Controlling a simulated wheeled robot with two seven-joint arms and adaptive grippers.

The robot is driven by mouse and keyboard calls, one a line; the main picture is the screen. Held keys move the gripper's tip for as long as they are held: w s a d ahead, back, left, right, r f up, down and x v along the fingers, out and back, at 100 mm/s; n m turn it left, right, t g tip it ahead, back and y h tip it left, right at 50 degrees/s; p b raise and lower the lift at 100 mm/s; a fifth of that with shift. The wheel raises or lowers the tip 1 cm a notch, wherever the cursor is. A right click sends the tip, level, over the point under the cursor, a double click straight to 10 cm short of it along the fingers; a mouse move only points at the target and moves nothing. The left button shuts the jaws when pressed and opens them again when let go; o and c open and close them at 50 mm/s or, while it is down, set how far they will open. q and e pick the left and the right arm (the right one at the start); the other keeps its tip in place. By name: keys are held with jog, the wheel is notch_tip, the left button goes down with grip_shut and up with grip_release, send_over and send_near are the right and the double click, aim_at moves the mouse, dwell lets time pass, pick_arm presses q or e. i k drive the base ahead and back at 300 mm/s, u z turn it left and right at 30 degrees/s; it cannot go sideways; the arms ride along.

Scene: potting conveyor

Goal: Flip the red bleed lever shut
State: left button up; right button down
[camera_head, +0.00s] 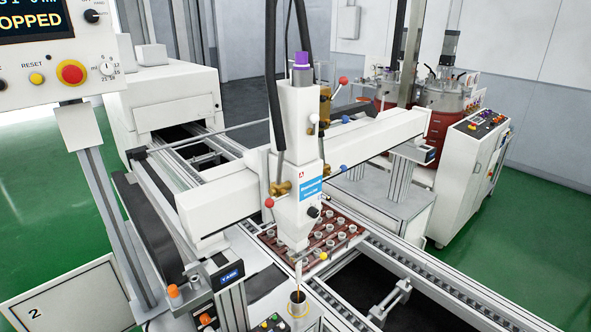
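Two red-knobbed levers show on the white dispensing head (299,140). The upper red knob (343,81) stands up and out to the right of a brass fitting (325,104). The lower red knob (269,203) hangs below and left of a brass valve (281,188) on the head's left side. I cannot tell from this view which one is the bleed lever, or whether either valve is open or shut. Neither of my grippers is in view.
A tray of small parts (341,226) sits on the conveyor beneath the head.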

aim_at(342, 80)
jog(key=k, duration=1.3)
jog(key=z, duration=0.65)
jog(key=i, duration=1.25)
jog(key=u, duration=0.2)
